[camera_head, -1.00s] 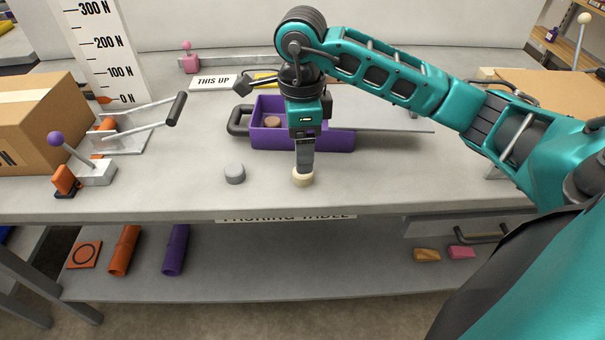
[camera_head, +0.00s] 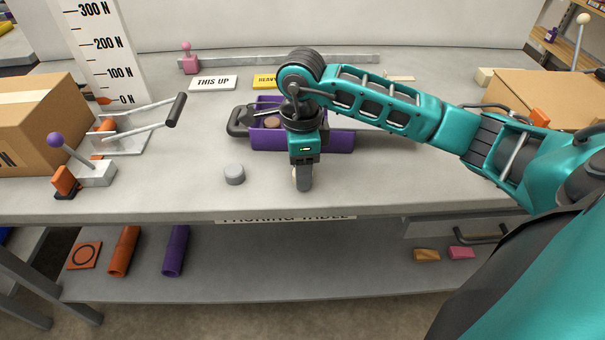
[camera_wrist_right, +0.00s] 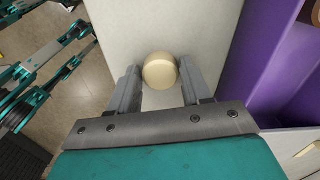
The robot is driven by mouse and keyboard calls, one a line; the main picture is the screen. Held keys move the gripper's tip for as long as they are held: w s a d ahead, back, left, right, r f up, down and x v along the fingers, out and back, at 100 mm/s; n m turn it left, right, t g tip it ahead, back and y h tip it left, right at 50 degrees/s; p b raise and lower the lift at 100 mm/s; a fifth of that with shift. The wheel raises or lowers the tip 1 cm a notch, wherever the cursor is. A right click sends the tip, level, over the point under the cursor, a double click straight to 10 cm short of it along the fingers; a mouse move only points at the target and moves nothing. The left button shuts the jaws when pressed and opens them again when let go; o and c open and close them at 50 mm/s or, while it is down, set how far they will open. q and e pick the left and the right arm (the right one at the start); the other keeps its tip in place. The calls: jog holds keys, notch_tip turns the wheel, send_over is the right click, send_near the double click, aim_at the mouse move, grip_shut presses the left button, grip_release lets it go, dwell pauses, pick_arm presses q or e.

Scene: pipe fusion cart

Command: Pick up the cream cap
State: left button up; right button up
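The cream cap (camera_wrist_right: 160,70) is a short round piece on the grey table. In the right wrist view it lies between the two finger tips of my right gripper (camera_wrist_right: 160,78), with narrow gaps at its sides. The fingers look open around it rather than closed. In the head view my right gripper (camera_head: 302,184) points down near the table's front edge and hides most of the cap; only a sliver of cream shows at the left of the fingers. My left gripper is not in view.
Just behind is a purple tray (camera_head: 340,142) with a dark handle and a brownish round piece (camera_head: 272,124) inside. A cardboard box (camera_head: 38,125) and a lever device (camera_head: 125,138) stand at the left.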

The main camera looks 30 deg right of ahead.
jog(key=c, duration=0.6)
jog(key=shift+r, duration=0.15)
jog(key=shift+c, duration=0.2)
